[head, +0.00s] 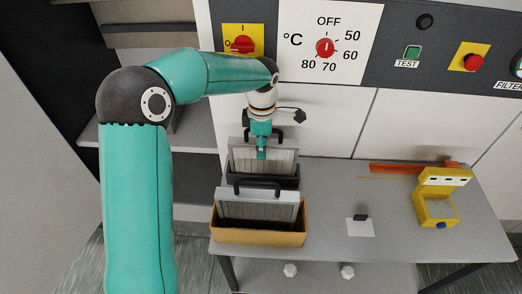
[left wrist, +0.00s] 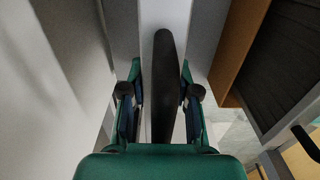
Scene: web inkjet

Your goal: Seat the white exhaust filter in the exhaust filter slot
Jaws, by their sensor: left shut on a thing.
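A light panel filter (head: 280,160) with a pale frame and a dark handle stands upright at the back left of the table; it looks like the white exhaust filter. My left gripper (head: 261,153) reaches down to its top and is shut on the handle. In the left wrist view the black handle (left wrist: 165,75) lies between the two fingers (left wrist: 160,95), with the pale frame behind it. The filter's lower edge is hidden behind a dark grey holder (head: 290,183); I cannot tell whether it sits inside. No slot is clearly labelled. My right gripper is not in view.
A second grey filter (head: 257,206) with a black handle stands in a tan box (head: 258,236) just in front. A yellow device (head: 434,200), orange-red bar (head: 400,168) and small card (head: 360,228) lie to the right. A control panel (head: 330,35) is behind.

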